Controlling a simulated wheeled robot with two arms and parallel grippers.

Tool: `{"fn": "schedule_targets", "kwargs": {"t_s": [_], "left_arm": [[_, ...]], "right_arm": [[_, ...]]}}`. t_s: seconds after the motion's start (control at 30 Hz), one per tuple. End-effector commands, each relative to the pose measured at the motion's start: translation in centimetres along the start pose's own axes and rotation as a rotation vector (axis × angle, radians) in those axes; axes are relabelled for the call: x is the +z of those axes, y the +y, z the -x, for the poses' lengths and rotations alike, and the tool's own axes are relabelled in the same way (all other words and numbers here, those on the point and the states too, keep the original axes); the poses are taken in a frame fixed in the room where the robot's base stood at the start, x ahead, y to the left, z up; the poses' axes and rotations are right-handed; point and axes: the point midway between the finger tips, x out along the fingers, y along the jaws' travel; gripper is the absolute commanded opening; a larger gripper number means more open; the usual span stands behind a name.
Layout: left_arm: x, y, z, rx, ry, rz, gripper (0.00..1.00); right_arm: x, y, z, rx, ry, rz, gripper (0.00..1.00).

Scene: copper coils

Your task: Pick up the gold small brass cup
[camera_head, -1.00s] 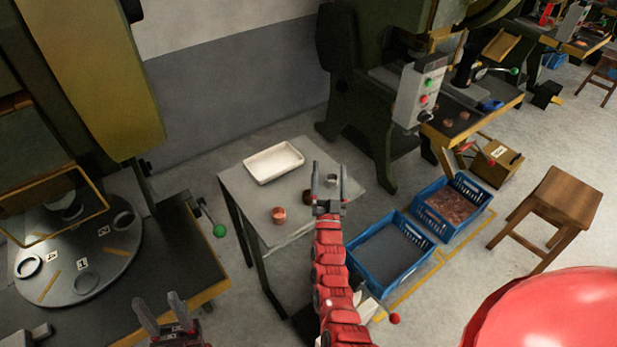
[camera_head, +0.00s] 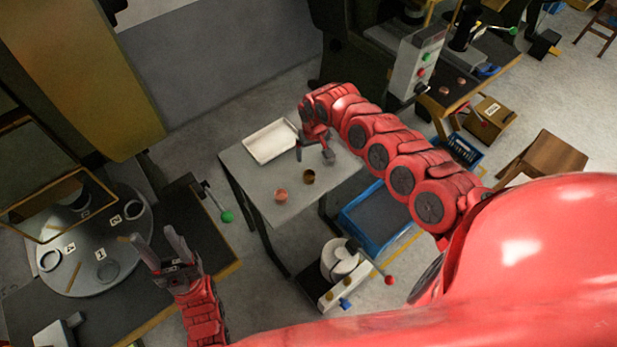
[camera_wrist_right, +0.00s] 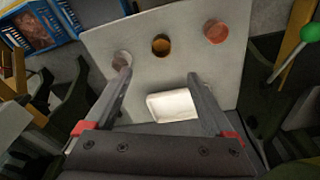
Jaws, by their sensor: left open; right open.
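The gold brass cup (camera_head: 309,177) stands on the grey table between the copper cup and my right gripper. It also shows in the right wrist view (camera_wrist_right: 161,45), beyond the fingertips and between two other cups. My right gripper (camera_head: 313,152) is open and empty above the table, behind the gold cup and right of the tray. In the wrist view its fingers (camera_wrist_right: 159,75) are spread, with the left fingertip overlapping the silver cup (camera_wrist_right: 122,60). My left gripper (camera_head: 155,237) is open and empty at the lower left, away from the table.
The table (camera_head: 250,180) also holds a copper cup (camera_head: 281,195) and a white tray (camera_head: 270,142). A machine with a round plate (camera_head: 95,245) stands at left, with a green-knobbed lever (camera_head: 227,216). A blue crate (camera_head: 365,225) sits on the floor at right.

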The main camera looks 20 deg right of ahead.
Motion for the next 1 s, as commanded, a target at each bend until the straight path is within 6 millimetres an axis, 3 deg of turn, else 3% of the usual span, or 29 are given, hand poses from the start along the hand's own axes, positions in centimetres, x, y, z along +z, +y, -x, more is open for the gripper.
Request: {"fn": "schedule_targets", "kwargs": {"t_s": [0.03,0.37,0.6,0.87,1.0], "left_arm": [[0.4,0.1,2.2,0.000,0.000,0.000,0.50],[1.4,0.4,8.2,0.000,0.000,0.000,0.50],[1.2,0.3,7.1,0.000,0.000,0.000,0.50],[1.2,0.3,6.8,0.000,0.000,0.000,0.50],[1.1,0.3,6.6,0.000,0.000,0.000,0.50]], "right_arm": [[0.1,-0.2,-2.0,-0.007,0.005,-0.004,0.88],[-0.2,-0.2,-6.4,-0.005,0.011,-0.002,0.88],[-0.3,-0.3,-9.3,-0.006,0.007,0.000,0.88],[-0.2,-0.3,-10.7,-0.005,0.006,0.000,0.88],[-0.1,-0.4,-12.5,-0.004,0.007,0.002,0.88]]}}
